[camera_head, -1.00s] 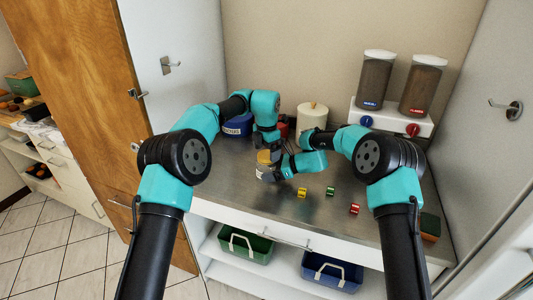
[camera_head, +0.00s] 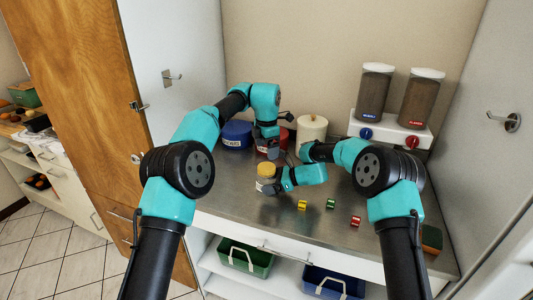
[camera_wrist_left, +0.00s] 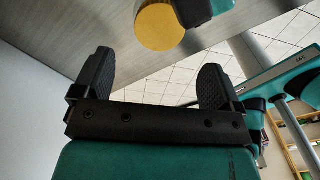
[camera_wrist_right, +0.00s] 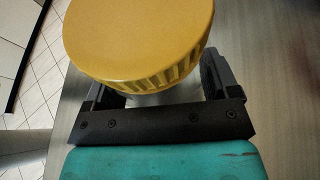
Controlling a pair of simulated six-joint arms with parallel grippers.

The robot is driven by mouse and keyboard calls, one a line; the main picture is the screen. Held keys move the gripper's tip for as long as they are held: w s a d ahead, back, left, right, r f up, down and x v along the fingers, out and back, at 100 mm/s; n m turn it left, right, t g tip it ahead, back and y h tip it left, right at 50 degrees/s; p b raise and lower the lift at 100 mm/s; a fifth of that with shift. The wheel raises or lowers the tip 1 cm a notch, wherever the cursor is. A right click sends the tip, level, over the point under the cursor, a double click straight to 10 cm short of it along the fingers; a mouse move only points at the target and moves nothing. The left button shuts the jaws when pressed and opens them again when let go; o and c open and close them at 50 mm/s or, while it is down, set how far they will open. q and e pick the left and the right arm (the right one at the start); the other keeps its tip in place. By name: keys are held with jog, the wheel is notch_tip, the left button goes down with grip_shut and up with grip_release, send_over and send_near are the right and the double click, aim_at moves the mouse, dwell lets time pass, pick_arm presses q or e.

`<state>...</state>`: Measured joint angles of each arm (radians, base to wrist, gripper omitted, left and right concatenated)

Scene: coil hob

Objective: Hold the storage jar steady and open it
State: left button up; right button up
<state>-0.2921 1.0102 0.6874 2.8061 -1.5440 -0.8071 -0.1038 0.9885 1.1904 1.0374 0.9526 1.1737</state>
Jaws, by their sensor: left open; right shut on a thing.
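The storage jar (camera_head: 265,186), with a yellow lid (camera_head: 266,170) on it, stands upright at the worktop's front left. My right gripper (camera_head: 273,186) is shut on the jar's body below the lid. In the right wrist view the lid (camera_wrist_right: 140,35) hides most of the jar (camera_wrist_right: 160,97) between the fingers. My left gripper (camera_head: 273,153) is open and empty, above and behind the jar, apart from the lid. The lid also shows beyond its fingers in the left wrist view (camera_wrist_left: 160,26).
A blue canister (camera_head: 236,134), a red canister (camera_head: 284,140) and a cream canister (camera_head: 311,130) stand behind. Two dispensers (camera_head: 373,90) are at the back right. Small yellow (camera_head: 302,205), green (camera_head: 331,203) and red (camera_head: 355,221) items lie right of the jar.

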aim_at(266, 167)
dwell(0.4)
pick_arm(q)
jog(key=shift+f, duration=3.9)
jog(key=shift+c, duration=0.3)
jog(key=c, duration=0.9)
jog(key=shift+n, duration=1.6)
jog(key=o, duration=1)
